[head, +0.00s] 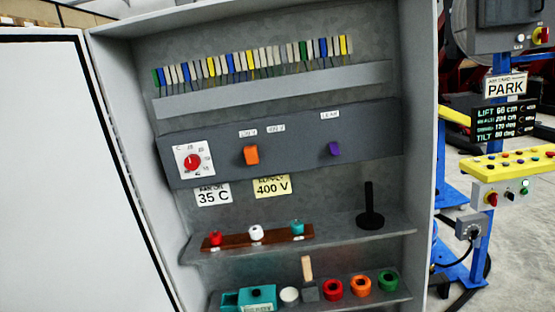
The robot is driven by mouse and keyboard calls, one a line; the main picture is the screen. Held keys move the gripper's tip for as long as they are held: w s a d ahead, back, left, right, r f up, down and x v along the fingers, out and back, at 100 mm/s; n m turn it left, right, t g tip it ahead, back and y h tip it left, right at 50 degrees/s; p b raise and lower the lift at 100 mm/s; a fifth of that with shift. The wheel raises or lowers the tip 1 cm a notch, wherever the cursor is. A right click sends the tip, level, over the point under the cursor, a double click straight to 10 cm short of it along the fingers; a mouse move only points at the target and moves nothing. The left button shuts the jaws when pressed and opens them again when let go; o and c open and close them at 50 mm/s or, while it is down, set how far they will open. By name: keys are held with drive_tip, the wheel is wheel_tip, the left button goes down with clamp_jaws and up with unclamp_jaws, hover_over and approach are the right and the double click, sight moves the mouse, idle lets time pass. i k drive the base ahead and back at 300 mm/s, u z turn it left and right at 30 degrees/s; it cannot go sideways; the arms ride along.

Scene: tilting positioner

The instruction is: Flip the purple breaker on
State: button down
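The purple breaker (334,149) is a small purple lever on the right part of the dark grey panel (293,150) inside the open cabinet. A small white label (330,115) sits above it; its text is too small to read surely. The lever looks slightly tilted, but I cannot tell which switch position this is. An orange breaker (251,155) is to its left on the same panel. My gripper is not in view, and nothing touches the purple breaker.
The cabinet door (75,170) stands open at left. A red dial (193,162) is left on the panel. The upper shelf (340,240) juts out below, with a black upright handle (370,208). A blue post with yellow control box (510,163) stands right of the cabinet.

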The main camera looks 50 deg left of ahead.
sight(334, 147)
drive_tip(key=u, duration=0.45)
drive_tip(key=i, duration=0.85)
drive_tip(key=u, duration=0.45)
